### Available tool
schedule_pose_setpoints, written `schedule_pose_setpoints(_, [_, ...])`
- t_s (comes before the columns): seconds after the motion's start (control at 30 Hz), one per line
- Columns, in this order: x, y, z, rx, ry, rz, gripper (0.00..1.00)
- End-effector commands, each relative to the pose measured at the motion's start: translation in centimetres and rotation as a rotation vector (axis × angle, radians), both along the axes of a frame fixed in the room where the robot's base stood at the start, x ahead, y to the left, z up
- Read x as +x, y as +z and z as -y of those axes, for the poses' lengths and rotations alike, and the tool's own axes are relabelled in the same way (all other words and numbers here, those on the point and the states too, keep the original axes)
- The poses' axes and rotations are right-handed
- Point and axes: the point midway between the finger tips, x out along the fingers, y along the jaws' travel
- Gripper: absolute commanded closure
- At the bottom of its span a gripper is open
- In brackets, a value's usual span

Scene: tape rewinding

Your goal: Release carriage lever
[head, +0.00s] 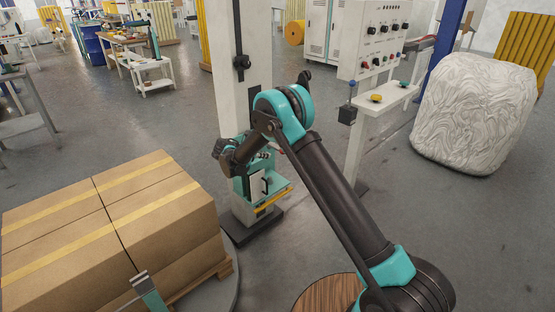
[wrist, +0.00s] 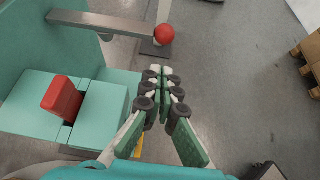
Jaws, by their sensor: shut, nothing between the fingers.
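The teal carriage (head: 280,194) sits low on a white column in the head view, partly behind my arm. In the wrist view its teal body (wrist: 100,108) fills the left side. A flat grey lever (wrist: 95,22) runs across the top there and ends in a red ball knob (wrist: 164,34). My gripper (wrist: 161,72) is shut and empty. Its fingertips appear just below the knob in the picture, with a gap visible between them; depth is hard to judge. A red block (wrist: 62,98) stands in a slot of the teal body. The head view does not show my fingertips clearly.
Taped cartons (head: 110,220) on a pallet stand at the left. A white mast (head: 232,80) rises behind my arm. A control panel (head: 378,38) with a small shelf stands to the right, beside a large wrapped bale (head: 472,112). Grey floor lies open between them.

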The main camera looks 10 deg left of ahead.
Motion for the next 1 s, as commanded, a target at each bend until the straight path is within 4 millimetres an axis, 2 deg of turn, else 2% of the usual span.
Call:
schedule_pose_setpoints(0.33, [0.6,-0.4,0.5,0.002,-0.002,0.000,1.00])
schedule_pose_setpoints(0.8, [5.7,-4.2,4.3,0.003,-0.003,-0.001,1.00])
schedule_pose_setpoints(1.0, [6.8,-5.0,5.1,0.003,-0.001,0.000,1.00])
